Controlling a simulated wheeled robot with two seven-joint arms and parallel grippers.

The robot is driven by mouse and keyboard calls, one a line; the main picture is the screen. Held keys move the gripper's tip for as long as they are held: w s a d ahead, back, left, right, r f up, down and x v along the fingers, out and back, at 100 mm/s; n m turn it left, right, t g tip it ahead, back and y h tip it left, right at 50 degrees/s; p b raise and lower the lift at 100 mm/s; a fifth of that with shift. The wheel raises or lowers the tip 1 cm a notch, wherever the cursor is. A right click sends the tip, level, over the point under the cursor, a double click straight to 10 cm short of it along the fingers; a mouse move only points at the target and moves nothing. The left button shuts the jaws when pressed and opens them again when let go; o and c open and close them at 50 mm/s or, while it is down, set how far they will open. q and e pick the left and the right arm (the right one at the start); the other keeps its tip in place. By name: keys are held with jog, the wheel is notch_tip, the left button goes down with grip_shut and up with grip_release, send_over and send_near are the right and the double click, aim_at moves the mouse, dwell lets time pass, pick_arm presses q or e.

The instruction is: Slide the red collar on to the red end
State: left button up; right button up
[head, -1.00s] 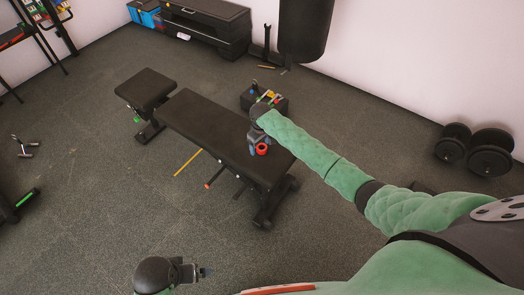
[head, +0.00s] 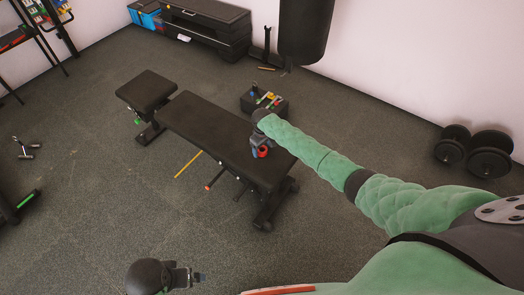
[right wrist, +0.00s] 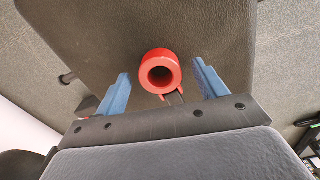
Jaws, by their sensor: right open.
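The red collar (head: 263,152) is a short, thick ring at the bench top, beside my right gripper (head: 259,147). In the right wrist view the collar (right wrist: 160,72) lies between the two blue fingers of my right gripper (right wrist: 162,88), its hole facing the camera. Both fingers are apart from it, so the gripper is open. A bar with a red end (head: 208,187) sticks out from the bench's near side. My left gripper (head: 186,277) is low in the head view, away from the bench; its finger gap is unclear.
The black bench (head: 215,130) stands mid-floor. A yellow bar (head: 188,165) and a dark bar (head: 241,190) flank the red-ended one. A dark box with coloured items (head: 264,102) stands behind the bench. Dumbbells (head: 472,149) are at right. The floor at left is mostly clear.

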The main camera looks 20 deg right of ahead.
jog(key=shift+f, duration=0.2)
jog(key=c, duration=1.1)
jog(key=shift+r, duration=0.1)
